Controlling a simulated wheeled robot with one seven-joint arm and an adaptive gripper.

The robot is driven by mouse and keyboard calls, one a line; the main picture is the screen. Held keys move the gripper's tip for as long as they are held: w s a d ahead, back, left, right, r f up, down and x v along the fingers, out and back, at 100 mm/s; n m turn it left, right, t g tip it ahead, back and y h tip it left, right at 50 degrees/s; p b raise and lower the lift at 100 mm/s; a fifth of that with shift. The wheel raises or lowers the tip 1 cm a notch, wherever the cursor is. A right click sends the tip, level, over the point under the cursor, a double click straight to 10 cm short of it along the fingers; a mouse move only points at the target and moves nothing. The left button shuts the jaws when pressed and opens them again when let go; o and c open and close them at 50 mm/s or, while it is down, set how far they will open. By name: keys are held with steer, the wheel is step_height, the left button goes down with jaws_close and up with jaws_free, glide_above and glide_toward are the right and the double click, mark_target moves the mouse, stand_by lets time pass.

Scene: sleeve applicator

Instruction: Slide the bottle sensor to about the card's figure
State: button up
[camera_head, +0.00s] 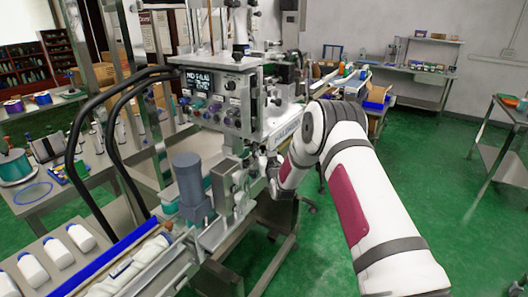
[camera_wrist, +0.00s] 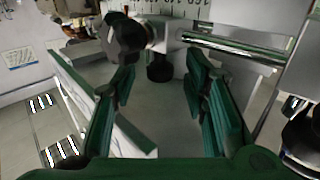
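In the wrist view, my gripper (camera_wrist: 162,88) has two green fingers spread apart, with nothing between their tips. Beyond them is a black lobed knob (camera_wrist: 124,37), up and left, on a bracket at a chrome rod (camera_wrist: 235,48). A smaller dark round part (camera_wrist: 159,69) shows beyond the gap between the fingers. I cannot tell which part is the bottle sensor. A ruler scale (camera_wrist: 178,5) runs along the top edge, cut off, and I can read no setting. In the head view, my gripper is mostly hidden beside the machine (camera_head: 225,105). No card is readable.
A white label (camera_wrist: 20,57) is on a pale panel at the left of the wrist view. Black hoses (camera_head: 100,100) arch beside the machine. Green floor is open to the right.

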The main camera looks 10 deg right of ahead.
steer(key=s, duration=1.2)
step_height(320, 180, up, 11)
steer(key=s+a+g, duration=0.1)
steer(key=s+g, duration=0.1)
steer(key=g, duration=0.1)
steer(key=s+r+g, duration=0.3)
steer(key=s+r, duration=0.6)
steer(key=s, duration=0.2)
steer(key=s+r+g, duration=0.1)
steer(key=s+g, duration=0.2)
steer(key=s, duration=1.3)
steer(key=s+a+r+g, duration=0.1)
steer(key=s+r+g, duration=0.1)
steer(key=s, duration=1.5)
steer(key=shift+a+r+g, duration=0.15)
steer(key=shift+r+g, duration=0.1)
steer(key=shift+g, duration=0.45)
